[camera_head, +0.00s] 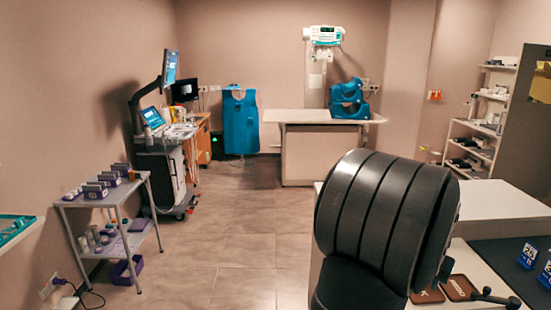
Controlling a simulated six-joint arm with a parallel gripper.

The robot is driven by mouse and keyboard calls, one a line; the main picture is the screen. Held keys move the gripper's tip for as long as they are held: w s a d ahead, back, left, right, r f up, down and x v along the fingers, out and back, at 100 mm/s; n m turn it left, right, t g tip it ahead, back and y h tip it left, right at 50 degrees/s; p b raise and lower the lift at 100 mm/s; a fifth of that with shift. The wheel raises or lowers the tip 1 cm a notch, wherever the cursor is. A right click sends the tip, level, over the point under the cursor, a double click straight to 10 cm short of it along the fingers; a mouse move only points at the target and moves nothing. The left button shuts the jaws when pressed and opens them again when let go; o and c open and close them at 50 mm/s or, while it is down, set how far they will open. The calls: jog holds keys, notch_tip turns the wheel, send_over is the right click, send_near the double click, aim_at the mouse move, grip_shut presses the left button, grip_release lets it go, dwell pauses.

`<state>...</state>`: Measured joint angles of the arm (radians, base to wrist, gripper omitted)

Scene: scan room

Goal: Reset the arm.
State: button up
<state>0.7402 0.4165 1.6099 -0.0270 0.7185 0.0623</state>
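A large black, rounded, ribbed part of my own arm (385,215) stands close to the camera, right of centre, and leans to the right. It hides part of the white counter behind it. My gripper is not in view, so I cannot see its fingers or whether it holds anything.
A white counter (490,200) with a dark mat (500,255), blue blocks (528,256) and brown pieces (460,288) lies at right. A grey cart (138,240) with boxes stands left. A scan table (283,116) is at the back. The tiled floor (245,250) between is clear.

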jog(key=w+a+f, duration=0.3)
jog(key=w+f, duration=0.2)
jog(key=w, duration=0.1)
jog(key=shift+w+a, duration=0.3)
jog(key=shift+w, duration=0.05)
jog(key=shift+o, duration=0.2)
jog(key=o, duration=1.3)
jog(key=shift+r, duration=0.1)
jog(key=s+d+r+m+g+y, duration=0.1)
jog(key=s+d+r+m, duration=0.25)
jog(key=d, duration=0.45)
jog(key=s+d+r+m+g+y, duration=0.1)
jog(key=s+d+r+m, duration=0.2)
jog(key=s+d, duration=0.3)
jog(key=s+d+r+m+g+y, duration=0.1)
jog(key=s+d+r+m, duration=0.25)
jog(key=d, duration=0.55)
jog(key=shift+n, duration=0.5)
jog(key=f, duration=1)
jog(key=shift+s+a, duration=0.15)
jog(key=shift+s, duration=0.05)
notch_tip(320, 180, up, 10)
